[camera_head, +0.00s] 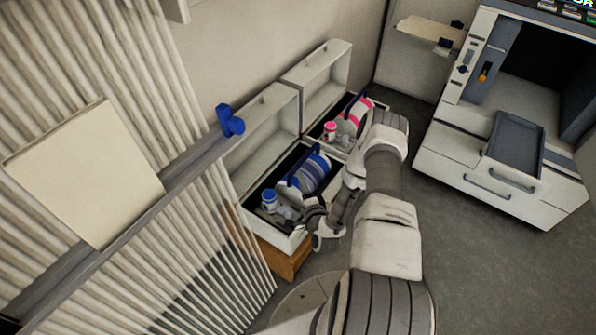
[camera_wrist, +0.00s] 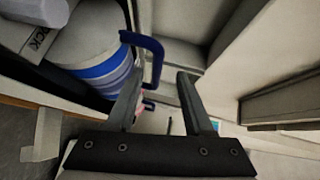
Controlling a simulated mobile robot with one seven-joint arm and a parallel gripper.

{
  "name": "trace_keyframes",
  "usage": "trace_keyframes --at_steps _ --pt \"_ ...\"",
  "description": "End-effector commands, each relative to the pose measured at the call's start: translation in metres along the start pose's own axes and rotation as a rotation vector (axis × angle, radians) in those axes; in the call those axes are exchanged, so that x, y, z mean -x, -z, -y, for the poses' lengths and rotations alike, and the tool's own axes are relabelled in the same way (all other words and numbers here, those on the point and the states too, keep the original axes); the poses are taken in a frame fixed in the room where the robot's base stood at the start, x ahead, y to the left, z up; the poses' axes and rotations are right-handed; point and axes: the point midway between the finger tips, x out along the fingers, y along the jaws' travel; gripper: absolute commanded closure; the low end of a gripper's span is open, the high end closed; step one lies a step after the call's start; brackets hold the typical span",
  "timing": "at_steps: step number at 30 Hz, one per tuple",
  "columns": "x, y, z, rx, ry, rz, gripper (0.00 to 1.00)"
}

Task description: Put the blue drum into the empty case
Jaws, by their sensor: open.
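The blue drum (camera_head: 311,174), white with blue bands and a blue handle, sits in the nearer open case (camera_head: 262,142). A small blue-capped container (camera_head: 270,200) is beside it. In the wrist view the blue drum (camera_wrist: 105,68) is at the upper left, and its handle (camera_wrist: 155,52) shows just beyond the gap between my fingers. My gripper (camera_wrist: 160,80) is open, with nothing held. In the head view my gripper (camera_head: 312,212) is at the nearer case's right side, partly hidden by my wrist. No empty case is clearly visible.
A farther open case (camera_head: 315,72) holds a pink-banded drum (camera_head: 359,112) and a small pink-topped container (camera_head: 330,131). A blue object (camera_head: 230,121) sits on a ledge at left. A white cabinet (camera_head: 460,160) with a grey tray (camera_head: 514,146) stands right. Floor between is clear.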

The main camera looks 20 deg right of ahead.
Motion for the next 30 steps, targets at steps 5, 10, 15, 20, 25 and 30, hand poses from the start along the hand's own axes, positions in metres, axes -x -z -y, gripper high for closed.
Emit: trace_keyframes --at_steps 5,10,15,20,25,30 --pt "0.005 0.001 0.006 0.020 -0.005 0.010 0.48" --pt "-0.017 0.004 0.033 0.136 -0.045 0.066 0.48" --pt "-0.042 0.007 0.076 0.310 -0.111 0.142 0.48" --pt "-0.056 0.009 0.119 0.471 -0.175 0.200 0.48" --pt "-0.059 0.010 0.167 0.632 -0.240 0.252 0.48" --pt "-0.052 0.011 0.215 0.779 -0.306 0.294 0.48"
